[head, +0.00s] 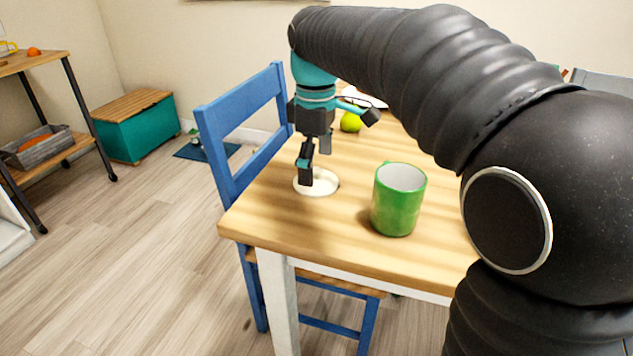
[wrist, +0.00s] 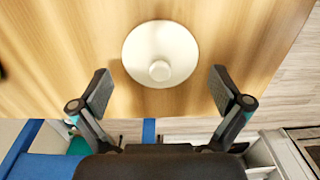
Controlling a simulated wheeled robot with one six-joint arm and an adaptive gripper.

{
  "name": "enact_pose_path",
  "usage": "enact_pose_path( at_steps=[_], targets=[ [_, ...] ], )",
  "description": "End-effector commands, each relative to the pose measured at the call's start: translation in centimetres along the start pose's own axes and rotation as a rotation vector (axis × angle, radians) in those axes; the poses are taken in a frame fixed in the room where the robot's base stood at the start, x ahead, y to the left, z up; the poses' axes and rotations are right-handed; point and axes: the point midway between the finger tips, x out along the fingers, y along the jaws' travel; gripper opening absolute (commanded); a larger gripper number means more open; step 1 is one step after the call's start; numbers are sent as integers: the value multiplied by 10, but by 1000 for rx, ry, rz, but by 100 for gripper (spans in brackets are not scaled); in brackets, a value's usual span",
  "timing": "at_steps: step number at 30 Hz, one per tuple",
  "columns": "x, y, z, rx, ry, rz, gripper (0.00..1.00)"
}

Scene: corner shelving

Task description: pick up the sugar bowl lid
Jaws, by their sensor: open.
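The sugar bowl lid (head: 325,186) is a round cream disc lying on the wooden table near its left edge. In the wrist view the lid (wrist: 160,52) shows from above, with a small round knob in its middle. My gripper (head: 315,174) points down right over the lid in the head view and hides part of it. In the wrist view my gripper (wrist: 160,92) is open, its two fingers spread wide, one to each side of the lid's near edge. Nothing is between the fingertips but table, and neither finger visibly touches the lid.
A green mug (head: 397,205) stands on the table (head: 300,235) to the right of the lid. A yellow-green fruit (head: 351,122) lies behind my gripper. A blue chair (head: 228,125) stands against the table's left side. Bare tabletop surrounds the lid.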

Motion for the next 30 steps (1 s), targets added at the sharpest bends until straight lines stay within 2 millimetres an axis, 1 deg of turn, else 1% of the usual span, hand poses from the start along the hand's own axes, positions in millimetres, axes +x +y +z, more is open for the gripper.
enact_pose_path(
  at_steps=[1,4,11,12,14,15,17,18,20,21,24,30],
  targets=[
    [7,0,0,0,0,-1,100],
    [13,0,0,0,0,0,100],
    [14,0,0,-1,1,1,100],
    [14,0,0,-1,1,1,98],
    [14,0,0,-1,0,1,82],
    [14,0,0,0,0,1,72],
    [14,0,0,0,1,1,57],
    [14,0,0,0,0,1,48],
    [14,0,0,0,0,0,32],
    [14,0,0,0,0,0,22],
    [15,0,0,0,0,0,0],
    [17,-1,0,-1,-3,-4,0]
  ],
)
